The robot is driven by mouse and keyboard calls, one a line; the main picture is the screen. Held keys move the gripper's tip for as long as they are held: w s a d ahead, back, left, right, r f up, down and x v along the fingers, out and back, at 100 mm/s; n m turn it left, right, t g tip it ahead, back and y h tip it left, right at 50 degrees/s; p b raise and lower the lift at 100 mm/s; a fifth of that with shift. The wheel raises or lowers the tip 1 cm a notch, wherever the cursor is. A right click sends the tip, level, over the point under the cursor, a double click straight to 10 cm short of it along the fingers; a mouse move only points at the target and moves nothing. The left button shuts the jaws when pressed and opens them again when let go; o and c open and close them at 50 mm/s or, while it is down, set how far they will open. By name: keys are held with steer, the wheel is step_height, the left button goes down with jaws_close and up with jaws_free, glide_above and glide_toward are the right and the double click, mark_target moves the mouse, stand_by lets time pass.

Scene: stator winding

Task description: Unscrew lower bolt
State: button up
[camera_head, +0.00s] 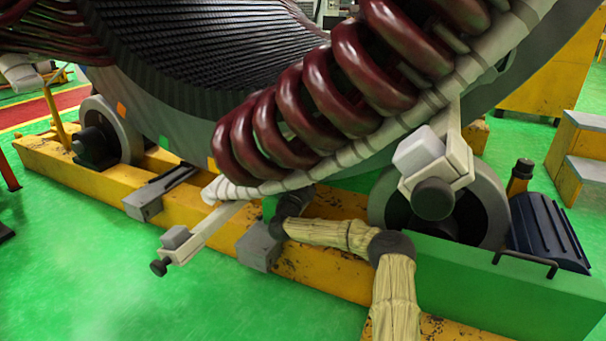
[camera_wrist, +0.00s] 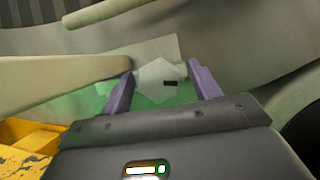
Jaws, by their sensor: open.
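My gripper (camera_wrist: 158,78) is open in the wrist view, its two purple fingers apart. A pale, roughly six-sided piece (camera_wrist: 155,76) with a small dark slot shows between and beyond the fingers; I cannot tell for sure whether it is the lower bolt. No contact is clear. In the head view my wrist (camera_head: 290,208) is under the white wrapped ring (camera_head: 335,168), and my fingers are hidden. A lower clamp arm (camera_head: 212,226) juts out left of my wrist, with a grey block (camera_head: 176,237) and a black knob (camera_head: 158,267) at its end.
Dark red coils (camera_head: 325,80) rise above the ring. An upper clamp (camera_head: 456,152) with a black knob (camera_head: 433,198) is to the right. A yellow beam (camera_head: 60,160), a grey roller (camera_head: 492,205) and a green box (camera_head: 500,295) surround my arm. Green floor (camera_head: 90,260) is clear at left.

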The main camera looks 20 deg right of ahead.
steer(key=c, duration=1)
steer(key=shift+o, duration=0.2)
steer(key=n+p, duration=0.1)
steer(key=n+y+p, duration=0.1)
steer(key=shift+r+t+p, duration=0.25)
steer(key=shift+t+p, duration=0.05)
steer(key=shift+p, duration=0.1)
steer(key=shift+n+y+p, duration=0.4)
steer(key=shift+n+p, duration=0.4)
steer(key=shift+p, duration=0.05)
steer(key=shift+f+n, duration=0.25)
steer(key=shift+n, duration=0.05)
steer(key=shift+f, duration=0.1)
steer(key=o, duration=1)
steer(key=shift+c, duration=0.2)
steer(key=shift+s, duration=0.1)
